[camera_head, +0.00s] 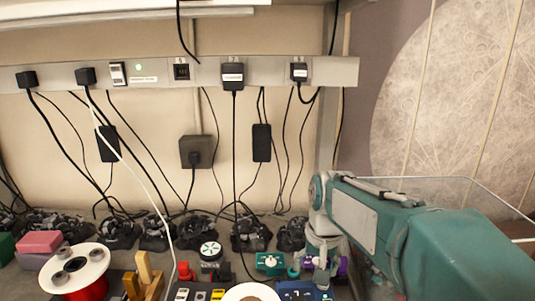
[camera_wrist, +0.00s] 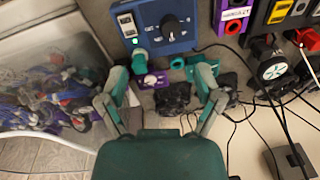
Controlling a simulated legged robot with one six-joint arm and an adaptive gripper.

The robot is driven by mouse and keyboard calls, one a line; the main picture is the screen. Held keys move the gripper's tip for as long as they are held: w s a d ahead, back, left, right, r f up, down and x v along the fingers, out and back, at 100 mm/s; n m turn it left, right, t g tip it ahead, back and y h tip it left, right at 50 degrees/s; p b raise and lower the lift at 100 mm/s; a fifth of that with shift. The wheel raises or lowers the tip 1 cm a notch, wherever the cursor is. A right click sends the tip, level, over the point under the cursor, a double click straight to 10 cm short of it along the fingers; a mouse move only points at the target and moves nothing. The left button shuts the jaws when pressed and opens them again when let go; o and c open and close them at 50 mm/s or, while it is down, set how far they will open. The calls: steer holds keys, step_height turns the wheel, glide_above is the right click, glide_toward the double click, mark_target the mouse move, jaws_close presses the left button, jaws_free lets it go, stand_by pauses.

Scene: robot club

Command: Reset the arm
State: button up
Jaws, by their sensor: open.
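My gripper (camera_wrist: 161,76) shows in the wrist view with its two teal and grey fingers spread apart and nothing between the tips. Beyond the tips are a purple device (camera_wrist: 153,80) and a black item (camera_wrist: 173,98). In the head view my teal arm reaches in from the lower right. Its grey wrist points down over the back of the cluttered bench, and my gripper (camera_head: 322,268) is partly lost among the devices there.
A blue box with a dial (camera_wrist: 165,28) stands beyond the gripper. A clear bin of mixed parts (camera_wrist: 50,62) is at left in the wrist view. In the head view, a white-flanged red spool (camera_head: 80,268), black items and hanging cables crowd the bench below a power strip (camera_head: 215,72).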

steer(key=s+d+n+t, duration=0.1)
steer(key=s+d+t, duration=0.1)
steer(key=s, duration=0.7)
steer(key=s+d+t, duration=0.2)
steer(key=s+d, duration=0.1)
steer(key=s, duration=0.6)
steer(key=shift+n+h, duration=0.3)
steer(key=shift+n, duration=0.1)
